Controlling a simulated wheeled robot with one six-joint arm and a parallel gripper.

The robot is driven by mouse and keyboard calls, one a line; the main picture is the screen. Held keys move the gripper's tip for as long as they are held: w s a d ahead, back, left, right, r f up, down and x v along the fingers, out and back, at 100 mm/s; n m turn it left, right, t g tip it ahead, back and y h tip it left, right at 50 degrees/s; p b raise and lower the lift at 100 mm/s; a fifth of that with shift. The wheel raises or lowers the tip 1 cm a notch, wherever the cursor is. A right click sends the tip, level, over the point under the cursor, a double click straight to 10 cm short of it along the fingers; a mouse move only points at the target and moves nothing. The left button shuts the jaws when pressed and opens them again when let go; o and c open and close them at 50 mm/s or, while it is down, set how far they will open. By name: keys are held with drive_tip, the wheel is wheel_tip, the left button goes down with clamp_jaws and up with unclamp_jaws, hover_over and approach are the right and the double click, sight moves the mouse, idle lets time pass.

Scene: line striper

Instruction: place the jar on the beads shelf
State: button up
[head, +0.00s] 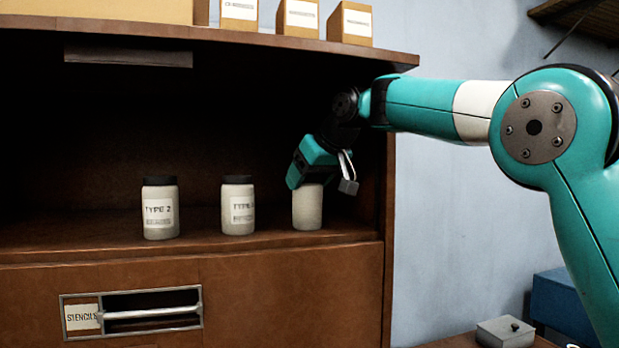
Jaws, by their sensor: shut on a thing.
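A pale jar (307,208) is upright at the right end of the brown shelf (100,238), inside the open cabinet. My gripper (312,184) comes down over it from above and is shut on its top, which hides the lid. The jar's base appears at the shelf surface; I cannot tell for sure whether it touches. Two similar jars with black lids stand upright to its left: one labelled TYPE 2 (160,209), and one (238,206) with a partly readable TYPE label.
The cabinet's right side wall (390,185) is close to my gripper. Several small labelled boxes (298,18) stand on the cabinet top. Below is a drawer marked STENCILS with a handle (150,312). A grey lidded box (505,331) is at lower right. The shelf's left part is clear.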

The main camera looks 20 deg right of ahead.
drive_tip(key=o, duration=1.3)
drive_tip(key=shift+s+r, duration=0.15)
drive_tip(key=shift+r, duration=0.1)
drive_tip(key=s+d+b, duration=0.1)
drive_tip(key=s, duration=0.3)
drive_tip(key=s+d+b, duration=0.2)
drive_tip(key=s, duration=0.1)
drive_tip(key=s+d+b, duration=0.1)
drive_tip(key=s, duration=0.3)
drive_tip(key=shift+s+d+r, duration=0.3)
drive_tip(key=shift+d, duration=0.1)
drive_tip(key=shift+f, duration=0.1)
drive_tip(key=s+a+f+n+g+y, duration=0.1)
drive_tip(key=s+a+f+g, duration=0.25)
drive_tip(key=s+f, duration=0.4)
drive_tip(key=s+a+f+g, duration=0.2)
drive_tip(key=s+a+f, duration=0.3)
drive_tip(key=f, duration=0.5)
drive_tip(key=s+f+g, duration=0.1)
drive_tip(key=s+f, duration=0.3)
drive_tip(key=s, duration=0.1)
drive_tip(key=s+f+n+g, duration=0.1)
drive_tip(key=s+f, duration=0.3)
drive_tip(key=s, duration=0.1)
drive_tip(key=s+f+g, duration=0.1)
drive_tip(key=s+f, duration=0.3)
drive_tip(key=s, duration=0.1)
drive_tip(key=shift+a+f, duration=0.25)
drive_tip(key=shift+f, duration=0.05)
